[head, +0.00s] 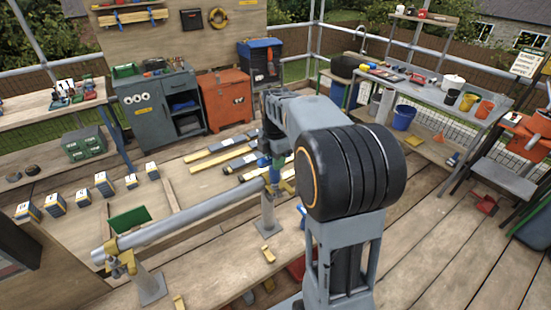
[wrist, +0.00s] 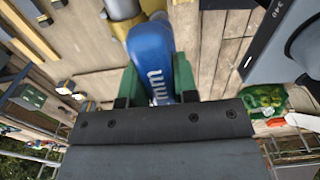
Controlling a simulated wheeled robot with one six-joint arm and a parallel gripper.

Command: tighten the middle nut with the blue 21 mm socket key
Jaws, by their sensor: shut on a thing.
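The blue socket key (wrist: 152,50), with "mm" lettering visible, sits between the green fingers of my gripper (wrist: 157,78) in the wrist view. My gripper is shut on it. In the head view my gripper (head: 271,160) is low over the far end of a grey pipe (head: 195,212), largely hidden behind my arm, and the blue of the key shows there. A yellow and grey fitting (wrist: 122,28) lies just beyond the key in the wrist view. I cannot make out the middle nut, nor whether the key is seated on one.
A brass clamp (head: 120,262) holds the pipe's near end on a post. Several small boxes (head: 55,204) stand on the deck at left. A green tray (head: 129,219) lies behind the pipe. A grey workbench (head: 430,92) stands at right. Bare planks lie front right.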

